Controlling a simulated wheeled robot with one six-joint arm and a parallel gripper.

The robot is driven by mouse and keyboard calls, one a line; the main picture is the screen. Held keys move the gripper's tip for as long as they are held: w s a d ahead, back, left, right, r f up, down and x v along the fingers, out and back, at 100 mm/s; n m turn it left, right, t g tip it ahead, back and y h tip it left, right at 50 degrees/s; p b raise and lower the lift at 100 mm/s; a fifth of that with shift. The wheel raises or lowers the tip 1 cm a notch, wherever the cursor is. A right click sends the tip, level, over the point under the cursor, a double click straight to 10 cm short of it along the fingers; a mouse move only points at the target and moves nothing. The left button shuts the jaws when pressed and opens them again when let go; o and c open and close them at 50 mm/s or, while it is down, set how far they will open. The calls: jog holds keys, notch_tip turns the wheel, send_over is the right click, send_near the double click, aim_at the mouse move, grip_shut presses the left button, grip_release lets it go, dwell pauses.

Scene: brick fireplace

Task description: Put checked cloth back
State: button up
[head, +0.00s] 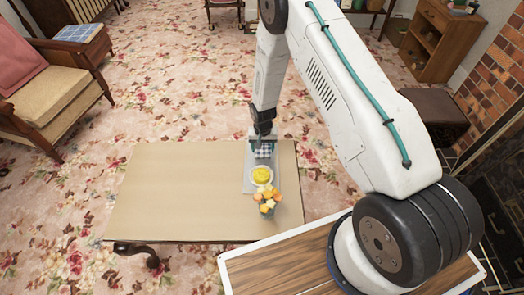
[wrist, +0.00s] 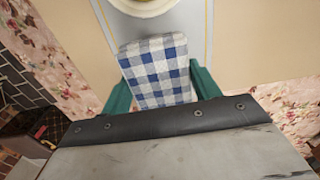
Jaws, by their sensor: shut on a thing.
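The blue-and-white checked cloth (wrist: 155,68) sits between the two teal fingers of my gripper (wrist: 160,88) in the wrist view, and the gripper is shut on it. In the head view, my gripper (head: 263,138) points down at the far end of a grey runner or tray on the table, with the cloth (head: 264,151) just below it. I cannot tell whether the cloth touches the grey surface (head: 249,183).
The low tan table (head: 170,190) is bare on its left side. A white dish (head: 252,181) with something yellow and a vase of yellow and orange flowers (head: 267,197) stand close in front of the cloth. An armchair (head: 55,90) stands at the left.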

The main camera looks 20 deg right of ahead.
aim_at(262, 150)
jog(key=shift+w+a+f, duration=0.1)
jog(key=shift+w+f, duration=0.15)
jog(key=shift+w, duration=0.25)
jog(key=shift+f, duration=1.55)
jog(key=o, duration=0.9)
jog(key=shift+f, duration=0.15)
jog(key=shift+o, duration=0.2)
